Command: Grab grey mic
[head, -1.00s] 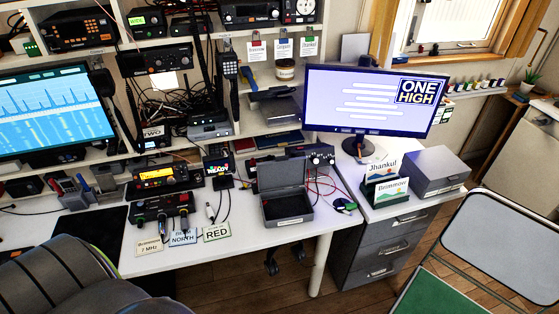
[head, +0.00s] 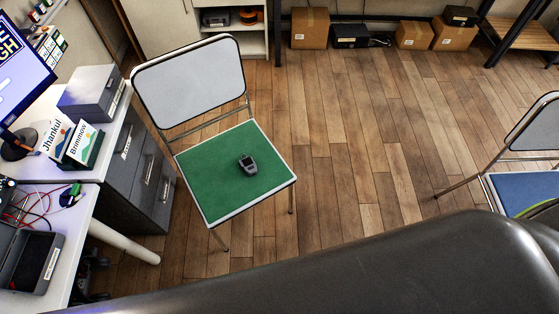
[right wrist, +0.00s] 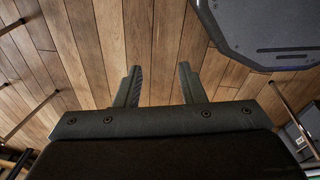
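A small dark grey device that looks like the grey mic (head: 248,165) lies on the green seat of a folding chair (head: 215,185) in the head view. My right gripper (right wrist: 158,78) shows in the right wrist view with its two fingers apart and nothing between them, above the wooden floor. The mic does not show clearly in the right wrist view. My left gripper is in neither current view.
A white desk with a grey drawer unit (head: 150,165) stands left of the green chair. A blue-seated chair (head: 525,190) is at the right. Cardboard boxes (head: 310,28) line the back wall. Wooden floor (head: 370,130) between the chairs is clear.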

